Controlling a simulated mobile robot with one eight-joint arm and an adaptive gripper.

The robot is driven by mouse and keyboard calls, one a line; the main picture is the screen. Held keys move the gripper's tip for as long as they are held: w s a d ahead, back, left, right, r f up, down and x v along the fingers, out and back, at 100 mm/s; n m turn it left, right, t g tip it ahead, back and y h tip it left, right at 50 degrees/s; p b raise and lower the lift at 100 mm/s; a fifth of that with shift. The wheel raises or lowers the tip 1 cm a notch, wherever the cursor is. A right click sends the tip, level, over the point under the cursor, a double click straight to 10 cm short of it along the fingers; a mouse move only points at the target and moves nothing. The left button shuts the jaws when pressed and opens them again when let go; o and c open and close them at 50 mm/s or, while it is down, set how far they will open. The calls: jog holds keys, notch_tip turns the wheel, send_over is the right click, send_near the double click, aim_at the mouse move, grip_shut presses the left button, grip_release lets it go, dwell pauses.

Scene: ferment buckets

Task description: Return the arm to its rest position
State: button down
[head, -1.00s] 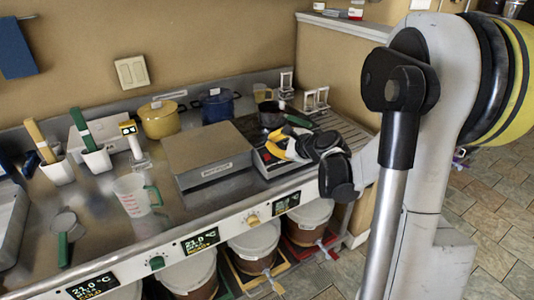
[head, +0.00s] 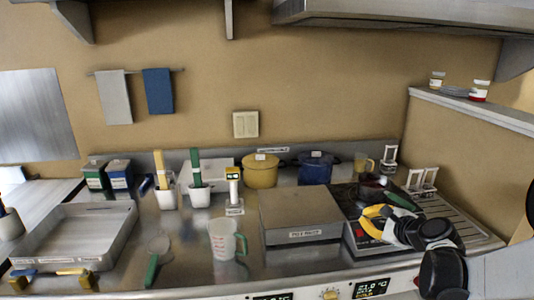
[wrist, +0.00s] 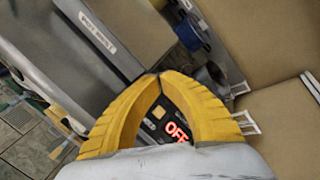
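My gripper (head: 372,222) has yellow fingers and sits over the front of the dark hot plate (head: 344,203) at the right of the counter in the head view. In the wrist view the fingers of my gripper (wrist: 158,76) curve together and meet at the tips. The gap inside them is empty of any held thing. Through it a red OFF display (wrist: 177,132) shows below. My dark wrist and arm joints run to the right of the gripper; most of the arm is out of the head view.
A grey box (head: 300,212) stands left of the gripper. A dark pan (head: 371,188), blue pot (head: 315,170) and yellow pot (head: 261,172) stand behind. A measuring jug (head: 223,240) and metal tray (head: 85,240) are further left. A ledge wall (head: 470,135) rises at right.

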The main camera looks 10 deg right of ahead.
jog(key=s+a+r+n+g, duration=0.3)
jog(key=s+a+n, duration=0.8)
jog(key=a, duration=0.2)
jog(key=s+a+n+g+h, duration=0.1)
jog(key=s+a+n, duration=0.1)
jog(key=s+n, duration=0.4)
jog(key=s+a+f+n+g+h, duration=0.1)
jog(key=s+n, duration=0.5)
jog(key=s, duration=0.3)
jog(key=shift+a+f+g, duration=0.3)
jog(key=shift+a, duration=0.1)
